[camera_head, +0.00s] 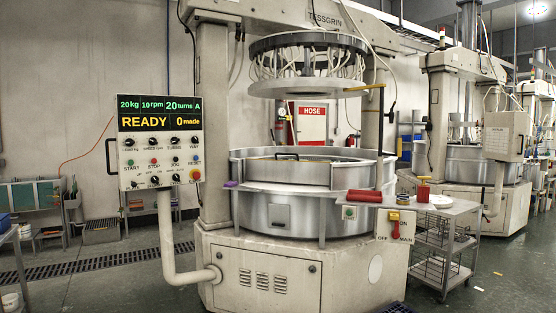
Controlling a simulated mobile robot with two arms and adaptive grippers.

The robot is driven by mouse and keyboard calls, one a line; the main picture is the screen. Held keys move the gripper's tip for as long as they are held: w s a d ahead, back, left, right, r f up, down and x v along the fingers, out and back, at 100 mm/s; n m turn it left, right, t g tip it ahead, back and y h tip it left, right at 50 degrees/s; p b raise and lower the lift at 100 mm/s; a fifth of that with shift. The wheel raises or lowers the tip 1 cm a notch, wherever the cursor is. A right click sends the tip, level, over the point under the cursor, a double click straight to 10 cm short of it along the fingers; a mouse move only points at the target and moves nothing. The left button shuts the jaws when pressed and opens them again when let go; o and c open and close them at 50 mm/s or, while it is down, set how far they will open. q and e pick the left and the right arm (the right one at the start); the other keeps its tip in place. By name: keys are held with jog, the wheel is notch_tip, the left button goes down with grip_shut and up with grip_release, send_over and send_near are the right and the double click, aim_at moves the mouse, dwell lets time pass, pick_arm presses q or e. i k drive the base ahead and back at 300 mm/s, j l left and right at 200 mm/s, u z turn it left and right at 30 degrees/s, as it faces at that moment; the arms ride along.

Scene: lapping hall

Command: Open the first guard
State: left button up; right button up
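A large lapping machine stands in the middle of the head view. A curved polished metal guard (285,173) stands upright around the front of its round metal tub (260,212), and it looks closed. A dark curved bar or rim edge shows along the guard's top. A small purple piece (231,184) sits at the guard's left end. I cannot tell whether it is a latch or handle. The inside of the tub is mostly hidden behind the guard. Neither of my grippers is in view.
A control panel (160,140) reading READY, 0 made, stands on a bent post at left. The upper plate (308,87) hangs above the tub. A side shelf with a red roll (364,196) and a wheeled cart (440,240) stand at right. A second machine (470,165) is behind.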

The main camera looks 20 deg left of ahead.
aim_at(297, 172)
jog(key=i+j+u, duration=0.6)
jog(key=i, duration=0.15)
jog(key=i+j+u, duration=0.3)
jog(key=i, duration=0.55)
jog(key=i+u, duration=0.3)
jog(key=i, duration=0.5)
